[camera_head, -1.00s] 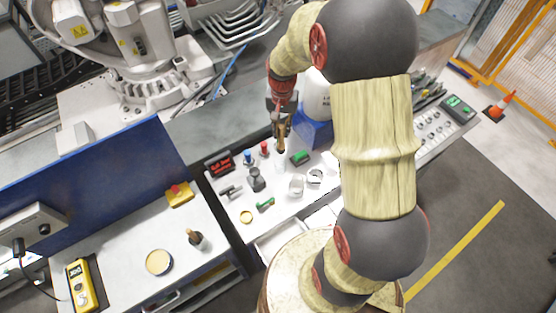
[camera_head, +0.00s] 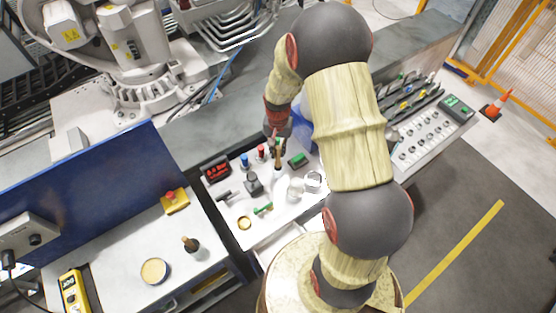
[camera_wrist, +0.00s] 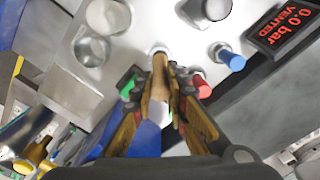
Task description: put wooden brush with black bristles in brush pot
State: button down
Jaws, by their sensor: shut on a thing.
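My gripper (camera_wrist: 158,108) is shut on a wooden brush (camera_wrist: 160,78), whose brown handle shows between the fingers in the wrist view. In the head view the brush (camera_head: 278,158) hangs roughly upright over the white bench panel. Its lower end meets a small pale round holder (camera_wrist: 158,48), which may be the brush pot. I cannot tell whether it is inside the rim or just above it. The black bristles are not visible.
Close around the brush are a red knob (camera_head: 261,151), a blue knob (camera_head: 245,160), a green block (camera_head: 298,160) and round metal cups (camera_head: 296,187). A red-lit display (camera_head: 216,168) stands to the left. A round tin (camera_head: 154,271) lies on the left bench.

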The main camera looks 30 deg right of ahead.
aim_at(278, 158)
jog(key=shift+f, duration=2.35)
jog(key=shift+f, duration=0.2)
jog(key=c, duration=1.8)
grip_release()
jog(key=shift+c, duration=0.2)
jog(key=shift+o, duration=0.4)
